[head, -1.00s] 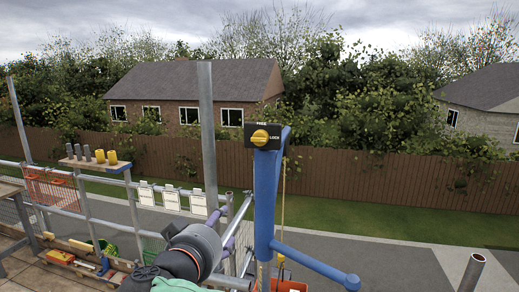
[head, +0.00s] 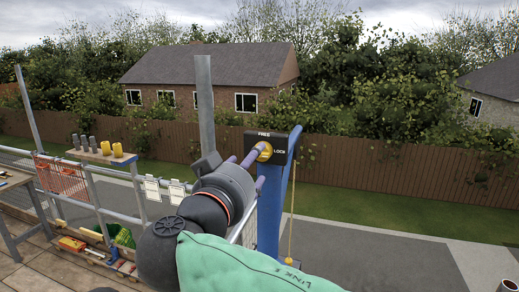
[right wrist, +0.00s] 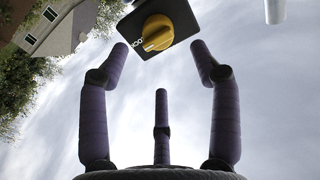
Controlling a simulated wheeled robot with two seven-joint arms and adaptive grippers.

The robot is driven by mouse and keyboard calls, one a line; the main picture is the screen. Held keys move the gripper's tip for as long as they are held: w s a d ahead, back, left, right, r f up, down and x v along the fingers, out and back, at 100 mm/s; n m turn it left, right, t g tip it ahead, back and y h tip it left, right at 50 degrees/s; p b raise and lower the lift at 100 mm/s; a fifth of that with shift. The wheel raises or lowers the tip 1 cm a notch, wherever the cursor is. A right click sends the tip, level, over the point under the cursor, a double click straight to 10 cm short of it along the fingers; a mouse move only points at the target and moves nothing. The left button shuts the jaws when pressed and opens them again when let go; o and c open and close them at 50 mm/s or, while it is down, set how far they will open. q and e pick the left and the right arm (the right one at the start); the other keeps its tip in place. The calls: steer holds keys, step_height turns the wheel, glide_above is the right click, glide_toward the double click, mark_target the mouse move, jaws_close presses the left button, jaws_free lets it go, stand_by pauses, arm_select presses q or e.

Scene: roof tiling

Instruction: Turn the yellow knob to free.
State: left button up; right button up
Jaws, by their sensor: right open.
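The yellow knob (head: 264,151) sits on a black panel (head: 283,138) marked FREE at the top and LOCK at the right, on top of a blue post (head: 270,212). In the right wrist view the knob (right wrist: 157,33) has a raised ridge that points towards the partly visible LOCK lettering. My right gripper (head: 252,158) has its purple fingers right in front of the knob. In the wrist view its fingers (right wrist: 160,58) are spread open and empty, with the knob between and just beyond the tips. Touching cannot be told. My left gripper is not in view.
A grey upright pole (head: 205,105) stands just left of the panel. A rope (head: 292,210) hangs beside the blue post. A shelf (head: 102,157) with grey and yellow cylinders is at the left, above guard rails. Air right of the panel is clear.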

mark_target(267, 152)
steer(key=p+x, duration=0.1)
steer(key=x, duration=0.5)
steer(key=shift+w, duration=0.25)
steer(key=shift+s+d+r, duration=0.1)
steer(key=shift+s, duration=0.05)
steer(key=c, duration=1.1)
